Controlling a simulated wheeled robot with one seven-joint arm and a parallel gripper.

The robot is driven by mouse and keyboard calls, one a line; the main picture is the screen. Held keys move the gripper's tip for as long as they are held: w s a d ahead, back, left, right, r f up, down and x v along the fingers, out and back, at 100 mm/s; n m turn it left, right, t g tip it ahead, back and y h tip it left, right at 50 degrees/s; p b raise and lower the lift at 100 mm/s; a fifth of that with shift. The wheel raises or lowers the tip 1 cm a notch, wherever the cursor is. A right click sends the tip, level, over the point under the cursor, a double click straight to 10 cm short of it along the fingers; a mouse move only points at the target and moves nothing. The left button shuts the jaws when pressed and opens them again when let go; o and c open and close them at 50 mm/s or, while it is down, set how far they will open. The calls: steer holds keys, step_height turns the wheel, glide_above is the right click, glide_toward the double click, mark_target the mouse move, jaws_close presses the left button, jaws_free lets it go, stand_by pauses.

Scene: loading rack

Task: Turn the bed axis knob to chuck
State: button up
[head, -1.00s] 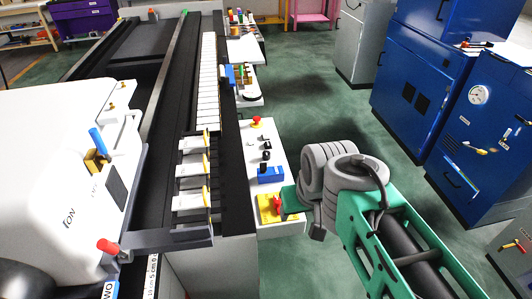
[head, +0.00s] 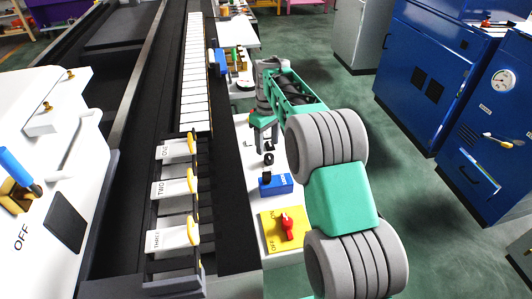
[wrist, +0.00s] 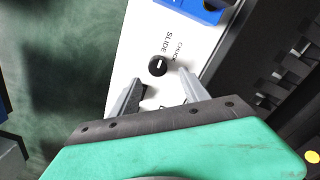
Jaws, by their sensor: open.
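The black round knob (wrist: 157,67) labelled SLIDE and CHUCK sits on a white panel in the wrist view. Its short white mark lies roughly crosswise in that view; I cannot tell surely which label it points to. My gripper (wrist: 160,77) is open and empty, its two grey fingers reaching toward the knob from either side; contact is not clear. In the head view my gripper (head: 266,146) is over the panel, just beyond the knob (head: 268,158).
A blue switch box (head: 276,184) and a yellow plate (head: 268,243) with a red OFF switch (head: 287,226) stand on the panel nearer me. The rack's lettered flaps (head: 173,188) are on the left. Blue cabinets (head: 425,75) stand right, with green floor between.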

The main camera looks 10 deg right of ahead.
mark_target(268, 156)
steer(key=f, duration=0.5)
steer(key=shift+d+f, duration=0.2)
steer(key=shift+f, duration=0.2)
steer(key=shift+c, duration=0.5)
jaws_close()
